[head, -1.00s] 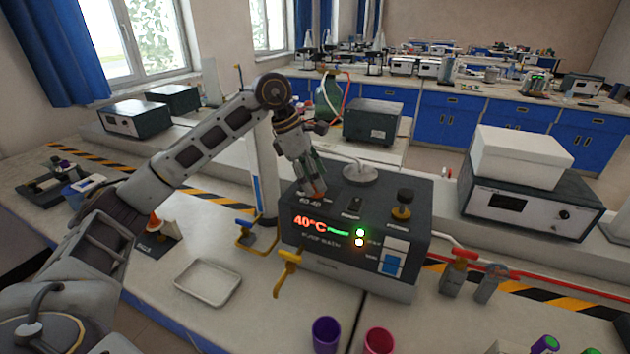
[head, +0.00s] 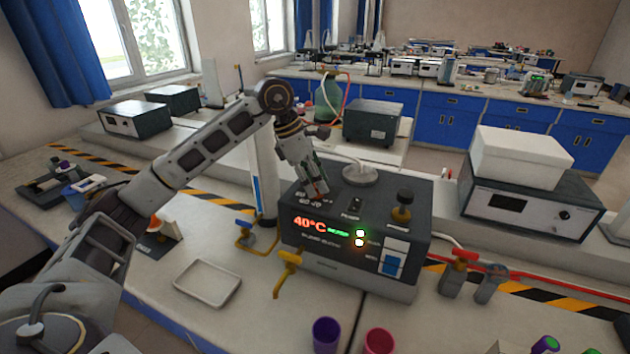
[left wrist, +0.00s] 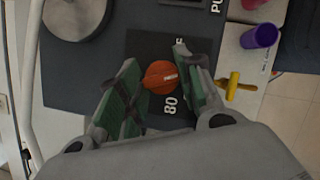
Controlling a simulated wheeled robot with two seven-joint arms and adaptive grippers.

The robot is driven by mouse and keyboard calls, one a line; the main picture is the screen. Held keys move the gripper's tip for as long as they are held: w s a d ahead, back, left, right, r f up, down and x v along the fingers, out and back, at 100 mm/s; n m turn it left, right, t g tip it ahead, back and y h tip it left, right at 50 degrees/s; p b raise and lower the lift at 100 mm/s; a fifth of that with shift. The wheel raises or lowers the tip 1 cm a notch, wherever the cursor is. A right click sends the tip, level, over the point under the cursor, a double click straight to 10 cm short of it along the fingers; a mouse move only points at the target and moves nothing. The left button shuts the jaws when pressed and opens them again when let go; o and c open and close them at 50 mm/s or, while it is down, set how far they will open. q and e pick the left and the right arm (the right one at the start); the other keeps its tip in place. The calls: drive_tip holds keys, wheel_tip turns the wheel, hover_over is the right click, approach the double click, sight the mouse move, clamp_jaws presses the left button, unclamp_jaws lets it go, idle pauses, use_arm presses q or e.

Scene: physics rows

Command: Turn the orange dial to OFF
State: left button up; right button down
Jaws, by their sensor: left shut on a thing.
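The orange dial (left wrist: 160,77) is on top of the dark water bath box (head: 340,255), whose display reads 40°C. My left gripper (head: 317,192) reaches down to the left part of the box top. In the left wrist view my left gripper (left wrist: 160,82) has its green-padded fingers on both sides of the dial, shut on it. The dial has a small pale mark on its right side. The number 80 is printed below it, and a partly covered label ending in F is above it. In the head view the fingers mostly hide the dial. My right gripper is not in view.
A round metal lid (head: 359,174) and a dark knob (head: 402,203) are on the box top. An empty white tray (head: 208,283), a yellow-handled valve (head: 287,267) and purple (head: 326,334) and pink (head: 378,341) cups stand in front. A white box (head: 520,155) is at right.

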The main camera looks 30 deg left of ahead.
use_arm(q)
drive_tip(key=shift+n, duration=0.5)
drive_tip(key=shift+n+t+y, duration=0.3)
drive_tip(key=shift+n+t, duration=0.2)
drive_tip(key=shift+n, duration=0.4)
drive_tip(key=shift+n+t+y+b, duration=0.3)
drive_tip(key=shift+n, duration=1.4)
drive_tip(key=shift+d+r+n+t+y, duration=0.1)
drive_tip(key=shift+n+t+y, duration=0.2)
drive_tip(key=shift+n+y, duration=0.35)
drive_tip(key=shift+n, duration=0.75)
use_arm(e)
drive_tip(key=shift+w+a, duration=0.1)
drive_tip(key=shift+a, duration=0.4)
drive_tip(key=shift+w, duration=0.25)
use_arm(q)
drive_tip(key=o, duration=1)
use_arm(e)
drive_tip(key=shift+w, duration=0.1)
